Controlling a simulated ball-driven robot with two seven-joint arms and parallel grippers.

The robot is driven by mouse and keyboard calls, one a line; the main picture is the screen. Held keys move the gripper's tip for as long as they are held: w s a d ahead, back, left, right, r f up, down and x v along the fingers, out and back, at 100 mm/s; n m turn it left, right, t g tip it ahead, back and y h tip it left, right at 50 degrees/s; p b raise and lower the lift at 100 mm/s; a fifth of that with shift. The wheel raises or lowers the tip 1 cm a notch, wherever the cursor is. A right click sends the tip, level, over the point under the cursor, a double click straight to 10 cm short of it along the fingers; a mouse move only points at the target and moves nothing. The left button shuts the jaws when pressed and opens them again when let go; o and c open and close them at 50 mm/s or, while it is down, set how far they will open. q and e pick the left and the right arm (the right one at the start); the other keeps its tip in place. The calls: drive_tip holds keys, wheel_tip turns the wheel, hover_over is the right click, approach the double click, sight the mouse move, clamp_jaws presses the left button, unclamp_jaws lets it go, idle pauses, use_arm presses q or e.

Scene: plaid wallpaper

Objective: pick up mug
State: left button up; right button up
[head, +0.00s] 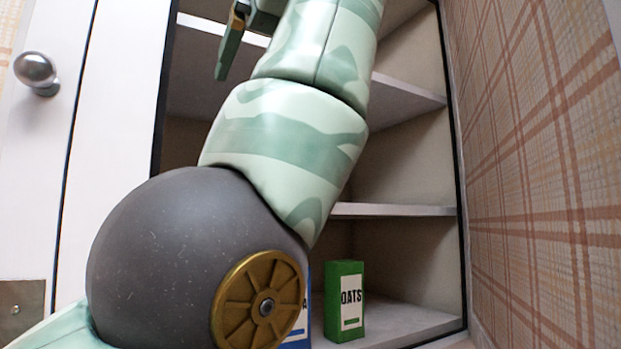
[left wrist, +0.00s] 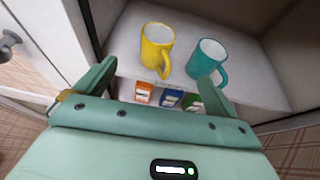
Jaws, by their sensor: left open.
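A yellow mug (left wrist: 156,45) and a teal mug (left wrist: 206,58) stand upright side by side on a white shelf in the left wrist view. Both handles face the camera. My left gripper (left wrist: 157,72) is open and empty, its two green fingers spread wide. The yellow mug shows between the fingers, beyond them, and the teal mug shows near the right finger. In the head view my left arm rises across the cupboard, and part of the left gripper (head: 233,42) shows at the top. The mugs do not show there. My right gripper is in neither view.
Orange (left wrist: 144,92), blue (left wrist: 171,98) and green boxes stand on a lower shelf; the green OATS box (head: 345,300) shows in the head view. Shelf edges and cupboard walls bound the space. A white door with a round knob (head: 36,72) is at left, a plaid wall at right.

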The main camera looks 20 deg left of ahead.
use_arm(q)
drive_tip(key=p+x, duration=1.1)
drive_tip(key=x, duration=0.4)
drive_tip(key=shift+s+a+f, duration=0.15)
drive_tip(key=shift+a, duration=0.05)
drive_tip(key=shift+a+f, duration=0.1)
drive_tip(key=shift+c, duration=0.8)
drive_tip(key=shift+d, duration=0.25)
drive_tip(key=c, duration=1)
drive_tip(key=shift+a, duration=0.1)
drive_tip(key=shift+c, duration=0.3)
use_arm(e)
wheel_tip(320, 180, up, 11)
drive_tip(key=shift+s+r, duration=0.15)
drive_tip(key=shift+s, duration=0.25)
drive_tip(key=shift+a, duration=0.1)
